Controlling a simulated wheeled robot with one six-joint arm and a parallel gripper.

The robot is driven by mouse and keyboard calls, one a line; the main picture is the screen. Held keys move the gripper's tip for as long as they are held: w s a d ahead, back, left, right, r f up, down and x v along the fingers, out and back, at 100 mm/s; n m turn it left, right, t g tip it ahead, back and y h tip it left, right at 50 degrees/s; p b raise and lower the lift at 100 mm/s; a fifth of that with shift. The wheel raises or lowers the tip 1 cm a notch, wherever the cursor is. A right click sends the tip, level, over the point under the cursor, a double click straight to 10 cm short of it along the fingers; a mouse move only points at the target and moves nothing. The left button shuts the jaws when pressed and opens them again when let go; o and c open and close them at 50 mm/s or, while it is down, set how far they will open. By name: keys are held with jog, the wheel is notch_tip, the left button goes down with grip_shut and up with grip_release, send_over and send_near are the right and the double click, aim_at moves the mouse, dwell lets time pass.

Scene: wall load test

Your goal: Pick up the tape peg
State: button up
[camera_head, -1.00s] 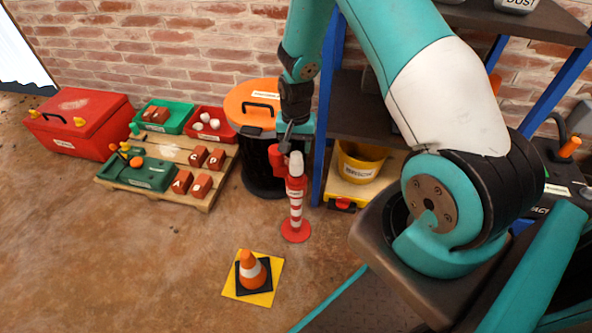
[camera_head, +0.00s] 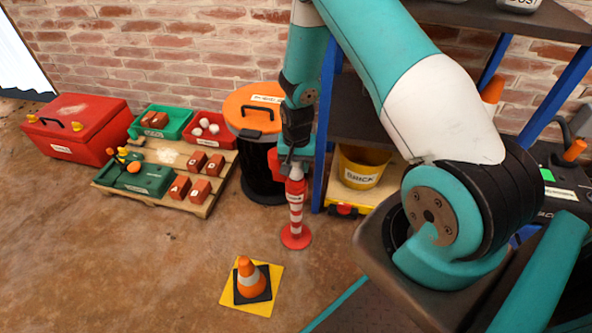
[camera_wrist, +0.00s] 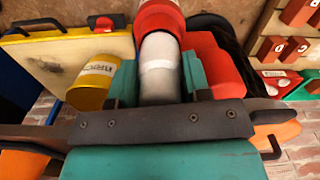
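The tape peg appears to be the red-and-white striped post with a red round foot (camera_head: 296,213); no label on it is readable. In the wrist view, its pale cylindrical top (camera_wrist: 160,72) points towards my gripper (camera_wrist: 160,92), below a red collar. Teal finger pads flank this top closely on both sides. I cannot tell whether they press on it. The post stands upright on the floor.
A red block (camera_wrist: 215,65) sits beside the post's top. A black bin with an orange lid (camera_head: 252,108) stands close behind left. A shelf with a yellow bucket (camera_head: 362,168) is close at right. A traffic cone (camera_head: 250,278) stands in front.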

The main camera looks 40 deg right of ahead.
jog(key=shift+r, duration=0.1)
notch_tip(320, 180, up, 20)
jog(key=p, duration=0.6)
jog(key=shift+p, duration=0.35)
